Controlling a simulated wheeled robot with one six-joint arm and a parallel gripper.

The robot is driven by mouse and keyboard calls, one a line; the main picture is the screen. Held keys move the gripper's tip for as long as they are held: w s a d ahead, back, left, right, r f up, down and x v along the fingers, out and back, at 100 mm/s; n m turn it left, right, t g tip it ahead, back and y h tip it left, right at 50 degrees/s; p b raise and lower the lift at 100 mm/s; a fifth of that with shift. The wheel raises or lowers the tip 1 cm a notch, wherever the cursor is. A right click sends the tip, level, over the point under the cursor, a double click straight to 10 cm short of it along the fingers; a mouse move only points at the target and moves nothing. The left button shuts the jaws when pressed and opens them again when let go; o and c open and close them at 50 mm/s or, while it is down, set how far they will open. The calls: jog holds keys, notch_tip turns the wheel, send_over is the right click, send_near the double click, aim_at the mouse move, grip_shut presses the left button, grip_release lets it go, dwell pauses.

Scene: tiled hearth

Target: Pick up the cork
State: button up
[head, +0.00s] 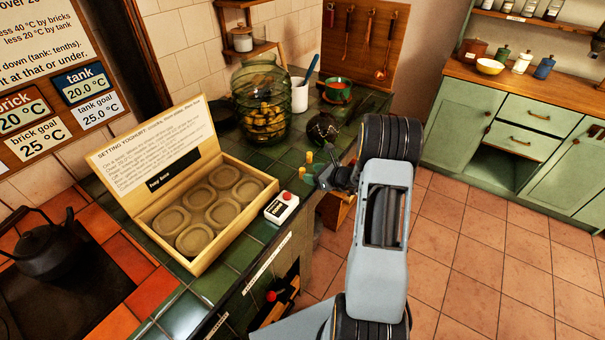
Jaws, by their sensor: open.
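Two small yellow-tan pieces that look like corks stand on the green tiled counter by my gripper. One cork (309,157) is farther back, and another small cork-coloured piece (308,180) is nearer, just left of the jaws. My gripper (323,178) is open near the counter's right edge, with its dark fingers pointing left. I cannot tell whether a finger touches either piece. A large green glass jar (262,75) behind holds several yellow-brown pieces. The picture does not settle which piece is the task's cork.
An open box (262,180) with oval hollows and a white device with a red button (281,207) stand left of my gripper. A dark round pot (322,128), a white crock (299,95) and a red-and-green bowl (338,91) stand behind. A black kettle (45,247) is far left.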

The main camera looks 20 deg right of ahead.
aim_at(302, 171)
jog(key=shift+p+x, duration=0.65)
jog(key=shift+x, duration=2.05)
jog(key=shift+r, duration=0.15)
jog(key=shift+c, duration=0.5)
jog(key=c, duration=0.9)
